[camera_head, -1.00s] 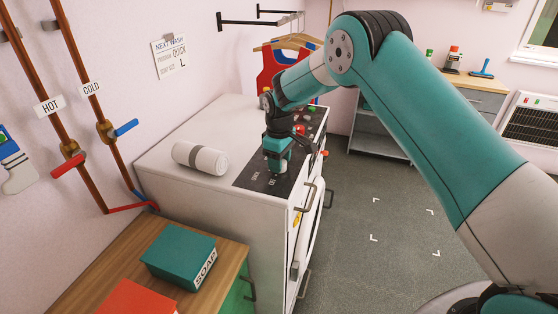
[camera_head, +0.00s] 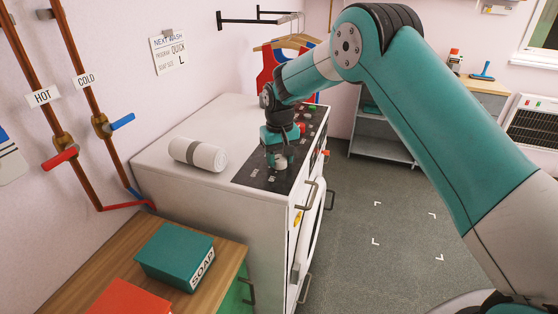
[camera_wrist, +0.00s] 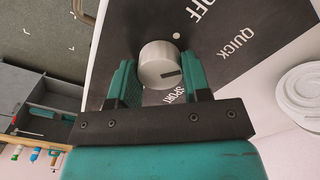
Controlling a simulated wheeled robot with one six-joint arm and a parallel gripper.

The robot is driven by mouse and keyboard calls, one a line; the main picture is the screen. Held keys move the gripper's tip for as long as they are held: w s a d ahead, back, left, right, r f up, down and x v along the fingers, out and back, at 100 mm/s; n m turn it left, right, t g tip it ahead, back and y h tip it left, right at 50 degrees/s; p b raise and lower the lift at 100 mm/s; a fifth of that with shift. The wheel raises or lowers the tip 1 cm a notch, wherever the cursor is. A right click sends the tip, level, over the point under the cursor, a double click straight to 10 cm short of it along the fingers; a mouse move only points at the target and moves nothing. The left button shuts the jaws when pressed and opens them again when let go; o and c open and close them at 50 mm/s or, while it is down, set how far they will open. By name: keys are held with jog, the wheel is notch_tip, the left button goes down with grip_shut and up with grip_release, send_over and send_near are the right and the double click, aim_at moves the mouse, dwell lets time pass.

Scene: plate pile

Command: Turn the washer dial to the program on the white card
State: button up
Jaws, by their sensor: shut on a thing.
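The white card (camera_head: 168,52) on the wall reads NEXT WASH, program QUICK, size L. The washer (camera_head: 215,115) has a dark panel (camera_head: 252,174) on top with white printed labels. In the wrist view, the silver dial (camera_wrist: 156,62) sits between the two teal fingers of my gripper (camera_wrist: 160,80), which is shut on it. A dark mark on the dial's face points right, toward the right finger. The words OFF (camera_wrist: 287,12), QUICK (camera_wrist: 236,41) and SPORT (camera_wrist: 180,95) lie around the dial. In the head view, my gripper (camera_head: 279,158) is at the panel and partly covers the dial.
A rolled white towel (camera_head: 198,155) lies on the washer top left of the panel. A teal soap box (camera_head: 175,252) and a red box (camera_head: 132,298) sit on the wooden counter in front. The floor at right is clear.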

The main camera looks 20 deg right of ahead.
aim_at(279, 158)
jog(key=m, duration=0.3)
jog(key=shift+w+r+m+b, duration=0.15)
jog(key=shift+m+b, duration=0.15)
jog(key=shift+b, duration=0.05)
dwell(0.4)
jog(key=o, duration=0.9)
jog(key=shift+o, duration=0.2)
notch_tip(279, 158, up, 17)
jog(key=b, duration=0.3)
jog(key=shift+r, duration=0.2)
